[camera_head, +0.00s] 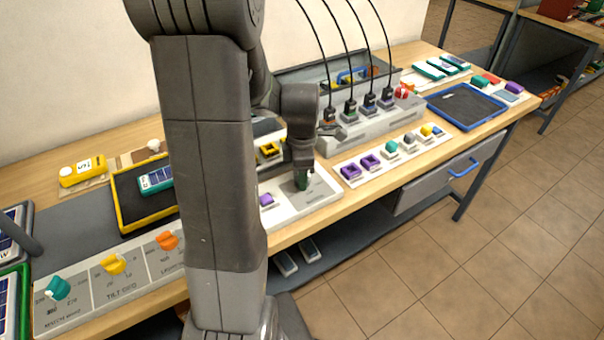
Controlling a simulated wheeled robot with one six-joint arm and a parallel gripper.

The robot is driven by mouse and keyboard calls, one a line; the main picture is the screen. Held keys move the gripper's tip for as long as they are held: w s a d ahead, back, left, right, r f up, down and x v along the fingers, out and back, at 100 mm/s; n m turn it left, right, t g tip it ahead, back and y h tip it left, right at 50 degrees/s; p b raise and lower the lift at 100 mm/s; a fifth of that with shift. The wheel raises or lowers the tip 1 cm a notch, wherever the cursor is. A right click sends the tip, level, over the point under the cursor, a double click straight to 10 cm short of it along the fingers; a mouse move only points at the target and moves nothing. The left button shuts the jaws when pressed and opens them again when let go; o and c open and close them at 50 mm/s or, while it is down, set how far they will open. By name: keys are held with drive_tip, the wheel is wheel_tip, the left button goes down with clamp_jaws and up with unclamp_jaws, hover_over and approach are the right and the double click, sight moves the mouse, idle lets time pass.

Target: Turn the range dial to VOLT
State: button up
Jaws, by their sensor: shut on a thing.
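My gripper (302,172) points down over a pale panel (325,190) near the front edge of the bench. It is shut on a dark green knob-like part (301,183) on that panel, mostly hidden by the fingers. The lettering beside it is too small to read, so I cannot confirm it is the range dial or see its setting. A purple part (266,200) sits left of it on the same panel. My arm hides the panel's left end.
A panel with teal (57,288), yellow (112,264) and orange (167,240) knobs stands at front left. A strip with purple brackets (351,172) and several coloured knobs lies to the right. Behind it stands a grey box (372,122) with black cables. A blue tray (466,106) is farther right.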

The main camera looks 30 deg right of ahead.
drive_tip(key=shift+n, duration=0.6)
drive_tip(key=o, duration=1)
drive_tip(key=shift+r, duration=0.1)
wheel_tip(320, 180, up, 14)
drive_tip(key=shift+f, duration=0.2)
wheel_tip(320, 180, down, 14)
drive_tip(key=shift+r, duration=0.1)
idle(0.5)
drive_tip(key=shift+r, duration=0.1)
